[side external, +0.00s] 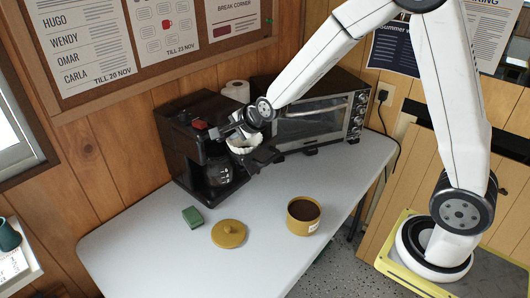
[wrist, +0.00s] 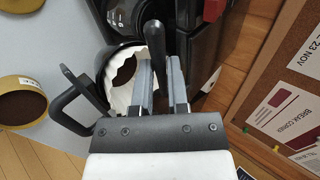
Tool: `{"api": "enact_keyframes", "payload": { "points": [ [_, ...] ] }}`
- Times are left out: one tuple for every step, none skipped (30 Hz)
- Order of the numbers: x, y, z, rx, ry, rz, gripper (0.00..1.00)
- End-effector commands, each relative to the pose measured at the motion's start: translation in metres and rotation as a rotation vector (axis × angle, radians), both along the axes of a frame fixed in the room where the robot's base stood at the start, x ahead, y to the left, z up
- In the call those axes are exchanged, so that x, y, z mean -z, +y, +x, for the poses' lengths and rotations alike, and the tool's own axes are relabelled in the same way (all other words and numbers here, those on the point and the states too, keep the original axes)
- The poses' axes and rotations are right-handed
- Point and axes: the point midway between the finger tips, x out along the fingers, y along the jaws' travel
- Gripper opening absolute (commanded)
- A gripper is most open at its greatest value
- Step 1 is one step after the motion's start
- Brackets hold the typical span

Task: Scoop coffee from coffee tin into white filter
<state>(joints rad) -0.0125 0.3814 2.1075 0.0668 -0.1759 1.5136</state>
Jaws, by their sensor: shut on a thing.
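The yellow coffee tin (side external: 304,226) stands open on the table with dark coffee inside; it also shows at the left of the wrist view (wrist: 22,124). The white filter (side external: 240,147) sits in a black holder (side external: 264,158) at the front of the coffee maker. In the wrist view, the filter (wrist: 120,103) has a dark patch inside; I cannot tell whether that is coffee. My gripper (side external: 238,129) is at the filter, its fingers (wrist: 159,80) shut on a black handle (wrist: 155,42), seemingly the scoop's. The scoop's bowl is not clearly visible.
The black coffee maker (side external: 184,142) stands behind the filter, with a glass carafe (side external: 219,173) below. A toaster oven (side external: 310,125) and paper roll (side external: 237,90) stand behind. A yellow lid (side external: 229,233) and green sponge (side external: 193,215) lie in front. The table's front (side external: 160,265) is clear.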

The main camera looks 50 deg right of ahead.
Motion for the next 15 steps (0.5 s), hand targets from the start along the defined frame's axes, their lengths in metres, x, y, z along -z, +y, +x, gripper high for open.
{"api": "enact_keyframes", "payload": {
  "points": [
    [0.0012, 0.0001, -0.0008, -0.001, -0.018, -0.001, 0.00],
    [0.0015, 0.0001, -0.0011, -0.001, -0.029, -0.001, 0.00],
    [0.0017, 0.0002, -0.0014, -0.001, -0.046, 0.000, 0.00],
    [0.0014, 0.0003, -0.0014, -0.002, -0.059, 0.000, 0.00],
    [0.0016, 0.0004, -0.0016, -0.002, -0.072, 0.001, 0.00],
    [0.0022, 0.0003, -0.0016, -0.001, -0.088, 0.001, 0.00],
    [0.0024, 0.0003, -0.0018, -0.001, -0.100, 0.000, 0.00],
    [0.0026, 0.0003, -0.0019, -0.001, -0.113, 0.000, 0.00],
    [0.0028, 0.0003, -0.0020, -0.001, -0.130, 0.000, 0.00],
    [0.0028, 0.0004, -0.0021, -0.002, -0.142, 0.001, 0.00],
    [0.0029, 0.0004, -0.0023, -0.002, -0.155, 0.001, 0.00],
    [0.0034, 0.0004, -0.0025, -0.002, -0.169, 0.001, 0.00],
    [0.0037, 0.0004, -0.0026, -0.002, -0.179, 0.001, 0.00],
    [0.0036, 0.0004, -0.0025, -0.002, -0.191, 0.001, 0.00],
    [0.0037, 0.0004, -0.0026, -0.002, -0.203, 0.001, 0.00]
  ]
}}
